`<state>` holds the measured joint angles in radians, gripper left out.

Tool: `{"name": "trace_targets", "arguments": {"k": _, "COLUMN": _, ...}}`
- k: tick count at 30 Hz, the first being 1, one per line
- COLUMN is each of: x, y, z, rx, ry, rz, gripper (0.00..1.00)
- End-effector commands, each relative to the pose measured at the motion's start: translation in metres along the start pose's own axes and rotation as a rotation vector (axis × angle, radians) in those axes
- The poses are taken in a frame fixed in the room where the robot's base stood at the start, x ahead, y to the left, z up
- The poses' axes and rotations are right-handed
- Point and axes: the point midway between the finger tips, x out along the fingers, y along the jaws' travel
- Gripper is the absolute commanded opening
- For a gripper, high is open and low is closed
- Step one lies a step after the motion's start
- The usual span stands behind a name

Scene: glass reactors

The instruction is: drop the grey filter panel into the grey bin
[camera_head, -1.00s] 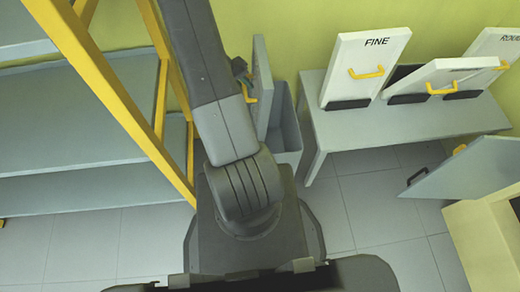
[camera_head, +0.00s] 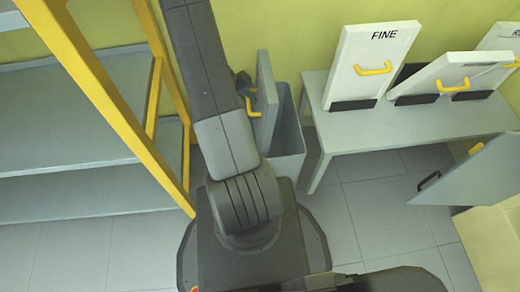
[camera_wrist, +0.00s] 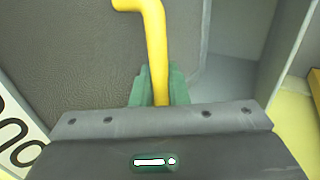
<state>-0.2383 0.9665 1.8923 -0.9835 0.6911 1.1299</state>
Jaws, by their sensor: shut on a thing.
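The grey filter panel (camera_head: 265,104) is upright and seen nearly edge-on in the head view, above or in the mouth of the grey bin; I cannot tell how deep. It has a yellow handle (camera_wrist: 155,45), and its dark textured face (camera_wrist: 90,60) fills much of the wrist view. My gripper (camera_wrist: 158,88) is shut on the yellow handle, with green fingers on both sides of it. In the head view my gripper (camera_head: 243,88) is partly hidden behind my arm. The grey bin (camera_head: 289,134) stands on the floor left of the table, its left part hidden by the panel and arm.
A grey table (camera_head: 420,128) right of the bin holds white panels with yellow handles, one marked FINE (camera_head: 372,62). A yellow-framed shelf (camera_head: 75,110) stands at left. A grey door (camera_head: 470,175) with a dark handle is open at right. Bare floor (camera_head: 375,215) lies between.

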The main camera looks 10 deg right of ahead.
Motion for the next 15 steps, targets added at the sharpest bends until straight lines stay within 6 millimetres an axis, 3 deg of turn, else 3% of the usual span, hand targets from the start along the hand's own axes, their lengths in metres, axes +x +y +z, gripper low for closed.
{"name": "trace_targets", "arguments": {"k": 11, "x": 0.0047, "y": -0.0029, "z": -0.0002, "rx": 0.000, "ry": 0.000, "rz": 0.000, "gripper": 0.00}}
{"name": "trace_targets", "arguments": {"k": 12, "x": 0.0046, "y": -0.0029, "z": -0.0001, "rx": 0.000, "ry": 0.000, "rz": 0.000, "gripper": 0.18}}
{"name": "trace_targets", "arguments": {"k": 15, "x": 0.0046, "y": -0.0029, "z": -0.0001, "rx": 0.000, "ry": 0.000, "rz": 0.001, "gripper": 0.37}}
